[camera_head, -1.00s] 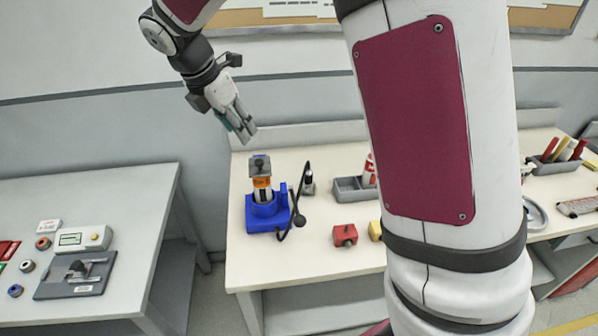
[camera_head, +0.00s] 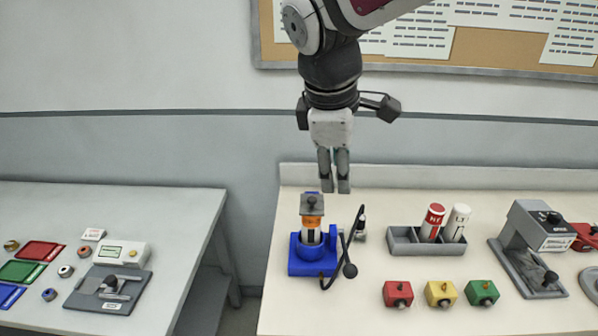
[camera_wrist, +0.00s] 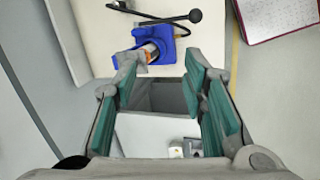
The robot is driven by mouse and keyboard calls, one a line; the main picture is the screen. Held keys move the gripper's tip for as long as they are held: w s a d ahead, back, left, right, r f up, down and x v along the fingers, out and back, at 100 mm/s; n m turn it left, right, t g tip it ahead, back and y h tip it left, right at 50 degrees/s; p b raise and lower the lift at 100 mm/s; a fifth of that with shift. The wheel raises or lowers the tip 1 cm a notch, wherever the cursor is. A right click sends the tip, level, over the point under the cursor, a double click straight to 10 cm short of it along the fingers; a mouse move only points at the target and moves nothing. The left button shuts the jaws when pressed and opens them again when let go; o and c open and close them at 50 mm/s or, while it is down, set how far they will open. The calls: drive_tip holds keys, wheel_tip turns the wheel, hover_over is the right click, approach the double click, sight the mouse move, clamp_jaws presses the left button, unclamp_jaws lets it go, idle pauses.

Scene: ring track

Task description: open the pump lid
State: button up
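The pump is a blue base (camera_head: 310,256) with an orange and clear cylinder (camera_head: 312,229) standing upright in it. A grey lid (camera_head: 312,204) with a small knob sits on top of the cylinder, apparently closed. My gripper (camera_head: 334,190) points down just above and slightly right of the lid in the head view. In the wrist view my gripper (camera_wrist: 165,100) has its teal-padded fingers parted. I cannot tell whether the fingers touch the lid.
A black hose (camera_head: 350,240) with a ball end curves beside the pump. Right of it are a grey tray (camera_head: 400,241) with red and white bottles, and red (camera_head: 397,293), yellow (camera_head: 440,293) and green (camera_head: 481,292) blocks. A wall stands close behind the table.

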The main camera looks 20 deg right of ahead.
drive_tip(key=s+d+f+m+t+y+b, duration=0.1)
drive_tip(key=s+f+m+b, duration=0.2)
drive_tip(key=s+m, duration=0.5)
drive_tip(key=shift+s+f+m+y, duration=0.3)
drive_tip(key=shift+s+f, duration=0.05)
drive_tip(key=shift+f, duration=0.05)
drive_tip(key=shift+d, duration=0.1)
